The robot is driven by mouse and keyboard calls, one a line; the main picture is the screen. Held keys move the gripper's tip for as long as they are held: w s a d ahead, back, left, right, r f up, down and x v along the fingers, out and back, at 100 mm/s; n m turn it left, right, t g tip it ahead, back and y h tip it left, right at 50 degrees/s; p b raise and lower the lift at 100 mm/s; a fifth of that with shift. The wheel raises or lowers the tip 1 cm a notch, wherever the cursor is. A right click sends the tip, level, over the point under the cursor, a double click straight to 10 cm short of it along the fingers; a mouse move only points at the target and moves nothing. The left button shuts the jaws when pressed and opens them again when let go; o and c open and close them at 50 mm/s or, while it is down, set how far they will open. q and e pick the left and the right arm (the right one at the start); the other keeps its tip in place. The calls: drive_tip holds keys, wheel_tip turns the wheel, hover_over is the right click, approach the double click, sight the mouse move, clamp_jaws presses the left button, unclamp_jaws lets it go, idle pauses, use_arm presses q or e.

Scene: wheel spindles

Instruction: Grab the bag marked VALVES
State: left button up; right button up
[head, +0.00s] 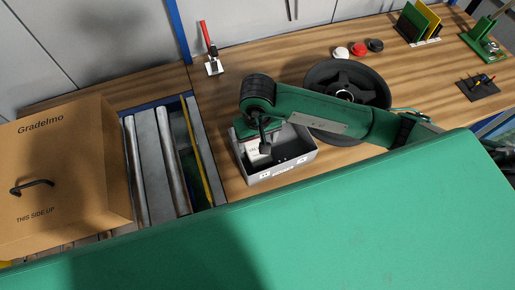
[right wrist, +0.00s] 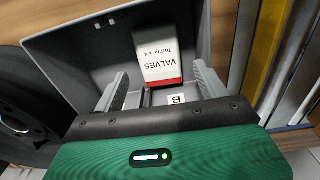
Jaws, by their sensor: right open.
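The bag marked VALVES (right wrist: 160,48) is white with a red band along its lower edge in the right wrist view. It stands inside a grey bin (right wrist: 75,48). A small white part of the bag (head: 253,153) shows in the head view, the rest hidden by my right arm. My right gripper (right wrist: 161,85) is open, with one finger on each side of the bag's near end and a gap to each. In the head view my right gripper (head: 262,143) points down into the bin (head: 278,172). My left gripper is not in view.
A wheel (head: 345,80) lies on the wooden bench behind my right arm. A roller conveyor (head: 165,150) and a cardboard box (head: 70,175) are at the left.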

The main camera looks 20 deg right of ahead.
sight(258, 161)
wheel_tip(258, 161, down, 2)
drive_tip(key=shift+w+f+p, duration=0.15)
drive_tip(key=shift+f+p, duration=0.45)
drive_tip(key=shift+p, duration=0.1)
drive_tip(key=f, duration=0.1)
drive_tip(key=f+p, duration=0.1)
drive_tip(key=f, duration=0.1)
drive_tip(key=shift+w+d, duration=0.15)
drive_tip(key=shift+w, duration=0.05)
drive_tip(key=shift+f, duration=0.5)
drive_tip(key=c, duration=0.8)
drive_tip(key=shift+w+r, duration=0.1)
